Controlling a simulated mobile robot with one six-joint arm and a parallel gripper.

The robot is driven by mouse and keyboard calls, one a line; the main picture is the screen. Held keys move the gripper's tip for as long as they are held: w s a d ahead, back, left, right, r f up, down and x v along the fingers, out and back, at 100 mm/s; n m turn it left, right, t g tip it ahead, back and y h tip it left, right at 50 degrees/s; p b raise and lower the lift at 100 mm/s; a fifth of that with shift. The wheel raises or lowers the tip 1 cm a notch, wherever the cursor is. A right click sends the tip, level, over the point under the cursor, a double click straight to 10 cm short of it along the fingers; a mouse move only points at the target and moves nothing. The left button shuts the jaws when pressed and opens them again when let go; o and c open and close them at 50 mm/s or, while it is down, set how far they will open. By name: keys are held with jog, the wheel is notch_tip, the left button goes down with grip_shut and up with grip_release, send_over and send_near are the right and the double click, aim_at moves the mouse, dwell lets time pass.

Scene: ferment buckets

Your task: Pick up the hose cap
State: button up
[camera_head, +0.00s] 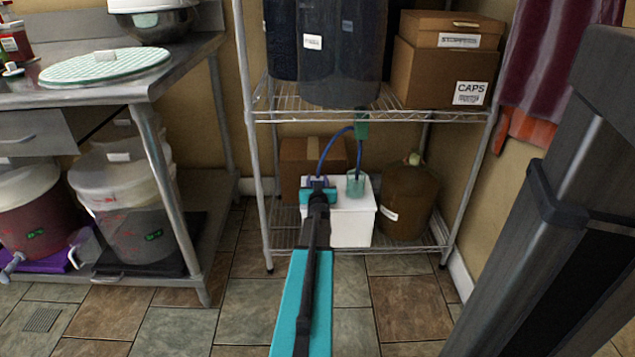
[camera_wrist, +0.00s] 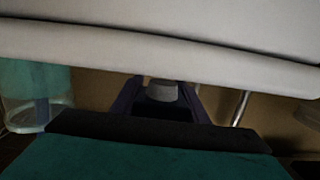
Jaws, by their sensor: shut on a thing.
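My gripper (camera_head: 318,183) reaches to the top of a white box on the lower wire shelf, at the box's left side. In the wrist view my gripper (camera_wrist: 158,98) has its dark jaws on either side of a small grey cylindrical piece (camera_wrist: 162,90), which looks like the hose cap, and is shut on it. In the head view the cap is hidden by my gripper. A blue hose (camera_head: 323,152) arcs down to just behind my gripper. Whether hose and cap are joined cannot be told.
The white box (camera_head: 352,226) carries a teal glass (camera_head: 355,184) right of my gripper, with a hose end in it. A brown jug (camera_head: 408,205) stands to the right. A dark carboy (camera_head: 342,55) stands on the shelf above. The tiled floor in front is clear.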

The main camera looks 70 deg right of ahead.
jog(key=shift+s+a+r+p, duration=0.1)
jog(key=shift+s+r+p, duration=0.05)
jog(key=shift+r+p, duration=0.3)
jog(key=shift+s+a+r+p, duration=0.15)
jog(key=shift+r+p, duration=0.15)
jog(key=shift+r, duration=0.25)
jog(key=s+a+p, duration=0.2)
jog(key=s, duration=0.2)
jog(key=s+a+p, duration=0.2)
jog(key=s+p, duration=0.1)
jog(key=s, duration=0.1)
jog(key=s+a+r+p, duration=0.1)
jog(key=s+a+p, duration=0.1)
jog(key=s, duration=0.2)
jog(key=shift+s+a, duration=0.1)
jog(key=shift+s, duration=0.05)
jog(key=shift+s+a+p, duration=0.3)
jog(key=shift+s+p, duration=0.05)
jog(key=shift+s, duration=0.3)
jog(key=shift+s, duration=0.2)
